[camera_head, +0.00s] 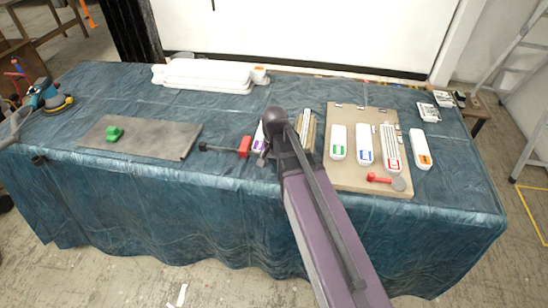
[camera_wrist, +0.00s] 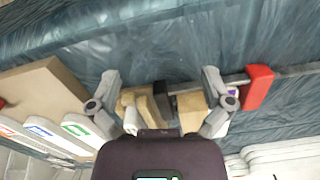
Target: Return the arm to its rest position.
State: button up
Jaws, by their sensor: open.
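My arm reaches over the blue-covered table (camera_head: 420,185) in the head view, with its dark elbow end above the table's middle. The gripper is mostly hidden behind the arm there. In the wrist view my gripper (camera_wrist: 160,92) has its two grey fingers spread wide apart. Wooden pieces (camera_wrist: 190,108) and a black clamp part show between and beyond the fingers. I cannot tell how far they are from the fingertips. Nothing appears gripped.
A bar clamp with a red end (camera_head: 244,146) lies beside the arm. A tan board (camera_head: 370,115) with white labelled bottles is to the right. A grey mat (camera_head: 150,137) with a green item (camera_head: 114,133) is left. White stacked pieces (camera_head: 205,75) lie at the back.

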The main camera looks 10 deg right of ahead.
jog(key=shift+s+f, duration=0.15)
dwell(0.5)
jog(key=s+d+r+n+p, duration=0.2)
jog(key=s+r+n+p, duration=0.2)
jog(key=s+n, duration=0.2)
jog(key=shift+s+d+r+n, duration=0.3)
jog(key=shift+s+d, duration=0.1)
jog(key=shift+s, duration=0.6)
